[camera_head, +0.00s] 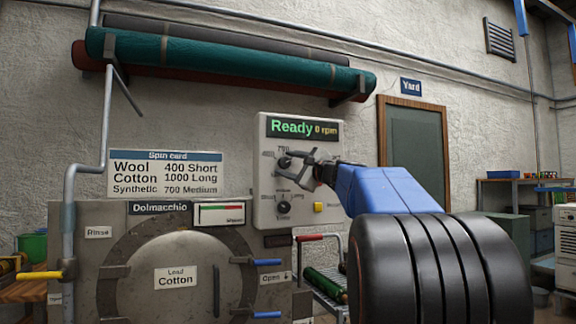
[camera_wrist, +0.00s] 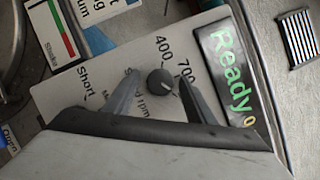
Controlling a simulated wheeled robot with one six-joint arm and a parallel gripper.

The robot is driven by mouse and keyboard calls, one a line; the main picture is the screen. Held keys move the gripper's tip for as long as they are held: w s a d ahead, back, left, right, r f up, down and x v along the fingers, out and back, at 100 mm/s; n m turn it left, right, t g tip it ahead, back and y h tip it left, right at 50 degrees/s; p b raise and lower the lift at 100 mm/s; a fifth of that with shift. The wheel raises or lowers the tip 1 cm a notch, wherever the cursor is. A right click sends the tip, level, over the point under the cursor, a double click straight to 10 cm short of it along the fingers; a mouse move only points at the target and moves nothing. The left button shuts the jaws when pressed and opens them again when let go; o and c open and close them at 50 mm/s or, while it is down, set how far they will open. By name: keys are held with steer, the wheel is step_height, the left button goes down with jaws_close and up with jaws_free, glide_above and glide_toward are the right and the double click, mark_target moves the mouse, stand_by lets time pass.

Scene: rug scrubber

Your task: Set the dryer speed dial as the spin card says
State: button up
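The speed dial (camera_head: 284,162) is a dark round knob on the pale control panel (camera_head: 265,190), with 700 printed above it. In the wrist view the dial (camera_wrist: 160,81) sits between my fingers, near the 400 and 700 marks; its setting is unclear. My gripper (camera_head: 290,166) is open at the dial, its fingers apart on either side; contact cannot be told. The spin card (camera_head: 165,174) reads Wool 400 Short, Cotton 1000 Long, Synthetic 700 Medium. The load card (camera_head: 175,278) on the round door reads Cotton. The display (camera_head: 303,129) reads Ready, 0 rpm.
A second dial (camera_head: 284,208) and a yellow button (camera_head: 319,207) are lower on the panel. A gauge (camera_head: 220,213) and the drum door are at left. Blue-handled latches (camera_head: 268,262) and a red-handled lever (camera_head: 309,237) stick out below. Rolled rugs (camera_head: 225,60) hang above.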

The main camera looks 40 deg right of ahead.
steer(key=s+f, duration=0.1)
steer(key=s, duration=0.7)
steer(key=s+d+f, duration=0.1)
steer(key=s+f, duration=0.1)
steer(key=s, duration=0.7)
steer(key=shift+f, duration=0.25)
steer(key=a+f+n+g+y, duration=0.4)
steer(key=a+f+n+g, duration=0.55)
steer(key=a+f, duration=1.65)
steer(key=s+a+f+n+g+h, duration=0.2)
steer(key=s+f+n, duration=0.4)
steer(key=s+f, duration=0.3)
steer(key=s+a+f+n+g+h, duration=0.3)
steer(key=s+f+n, duration=0.4)
steer(key=f, duration=1)
steer(key=s+g, duration=0.1)
steer(key=s, duration=0.1)
steer(key=shift+s+f, duration=0.3)
steer(key=shift+s, duration=0.1)
